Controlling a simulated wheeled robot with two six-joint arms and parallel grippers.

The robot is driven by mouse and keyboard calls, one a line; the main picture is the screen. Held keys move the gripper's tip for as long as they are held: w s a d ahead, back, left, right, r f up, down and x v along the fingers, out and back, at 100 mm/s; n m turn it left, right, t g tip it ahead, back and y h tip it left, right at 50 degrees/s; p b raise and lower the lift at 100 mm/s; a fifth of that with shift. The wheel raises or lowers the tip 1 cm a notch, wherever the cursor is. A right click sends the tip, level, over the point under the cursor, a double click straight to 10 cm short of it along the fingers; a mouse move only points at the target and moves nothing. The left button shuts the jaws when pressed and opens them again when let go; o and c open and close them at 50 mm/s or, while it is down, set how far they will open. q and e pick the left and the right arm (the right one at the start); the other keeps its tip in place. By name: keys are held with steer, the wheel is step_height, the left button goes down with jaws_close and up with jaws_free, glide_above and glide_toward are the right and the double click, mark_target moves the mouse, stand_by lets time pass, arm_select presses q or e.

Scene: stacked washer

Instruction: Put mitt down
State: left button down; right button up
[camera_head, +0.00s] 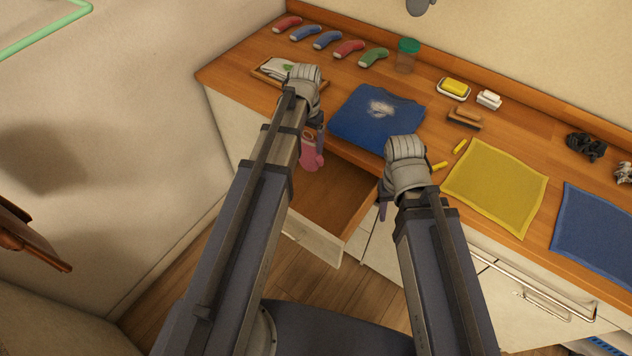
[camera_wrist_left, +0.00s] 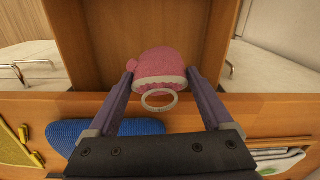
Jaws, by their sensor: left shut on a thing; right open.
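The pink mitt (camera_head: 311,155) has a pale cuff and a hanging ring. In the left wrist view the mitt (camera_wrist_left: 160,64) sits between the two fingers of my left gripper (camera_wrist_left: 160,80), which is shut on it near the cuff. In the head view my left gripper (camera_head: 318,138) is mostly hidden behind its wrist. The mitt is at the back left of the open wooden drawer (camera_head: 338,190); I cannot tell whether it touches the drawer floor. My right gripper (camera_head: 384,200) is open and empty near the drawer's right side, its fingers partly hidden.
A blue folded shirt (camera_head: 365,120) lies on the counter behind the drawer. A tray (camera_head: 262,75) with folded cloth is at its left. Yellow (camera_head: 497,188) and blue (camera_head: 600,235) cloths lie at right. The drawer's visible floor is bare.

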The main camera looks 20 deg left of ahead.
mark_target(315, 155)
arm_select(q)
steer(key=d+f+b, duration=0.1)
steer(key=s+d+f+m+b, duration=0.1)
steer(key=shift+s+f, duration=0.15)
steer(key=shift+f, duration=0.15)
steer(key=shift+d+f, duration=0.15)
steer(key=shift+d, duration=0.05)
steer(key=shift+f+b, duration=0.1)
steer(key=shift+b, duration=0.2)
step_height(315, 155, down, 6)
steer(key=b, duration=0.6)
steer(key=shift+f, duration=0.2)
step_height(315, 155, down, 3)
steer(key=b, duration=0.3)
steer(key=shift+f+b, duration=0.2)
steer(key=shift+b, duration=0.2)
